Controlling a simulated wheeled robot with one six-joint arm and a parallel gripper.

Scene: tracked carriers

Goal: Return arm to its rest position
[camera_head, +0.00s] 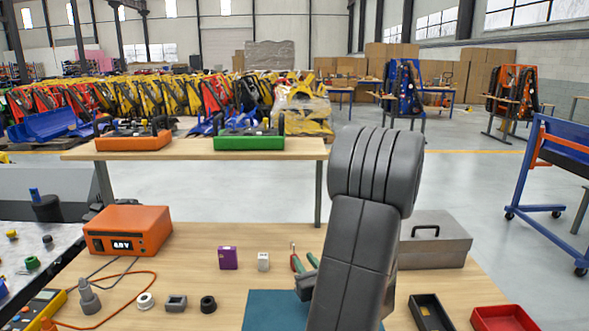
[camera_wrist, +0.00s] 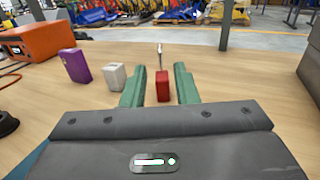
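My gripper (camera_head: 306,263) is above the wooden table, with my grey arm link in front of part of it in the head view. In the wrist view my gripper (camera_wrist: 161,87) has two green fingers standing apart. A small red block-like thing (camera_wrist: 162,86) shows between them, with gaps on both sides, so nothing is gripped. A thin metallic upright piece (camera_wrist: 159,56) shows just beyond it; I cannot tell whether the two are joined.
A purple box (camera_head: 228,258) and a white box (camera_head: 263,262) stand left of my gripper. An orange meter (camera_head: 127,232) is further left. A grey toolbox (camera_head: 436,240), a black tray (camera_head: 431,315) and a red tray (camera_head: 503,319) are at right. A shelf (camera_head: 200,151) stands behind.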

